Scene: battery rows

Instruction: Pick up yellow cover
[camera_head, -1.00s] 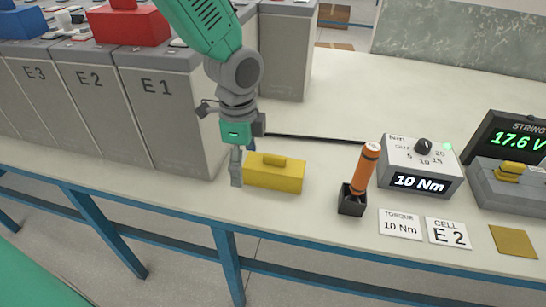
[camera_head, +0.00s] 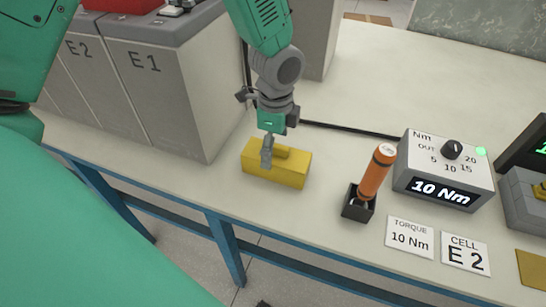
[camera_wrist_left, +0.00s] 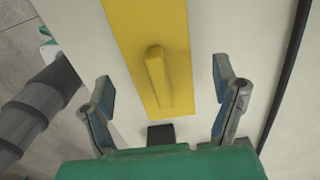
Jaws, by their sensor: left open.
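The yellow cover (camera_head: 290,172) is a box-shaped block with a raised handle bar on top. It lies on the table in front of the battery cell marked E1. My left gripper (camera_head: 267,152) points down at the cover, over its handle. In the left wrist view the cover (camera_wrist_left: 182,75) runs up the picture, with its handle (camera_wrist_left: 158,78) between the open fingers of my left gripper (camera_wrist_left: 163,98). The fingers stand apart on either side and do not appear to touch the handle. My right gripper does not show.
Grey battery cells (camera_head: 165,90) stand close on the left. An orange torque tool (camera_head: 376,172) stands in a black holder (camera_head: 358,204) right of the cover. A torque box (camera_head: 442,172) reading 10 Nm and two label cards (camera_head: 410,237) lie farther right. A black cable (camera_head: 345,129) runs behind.

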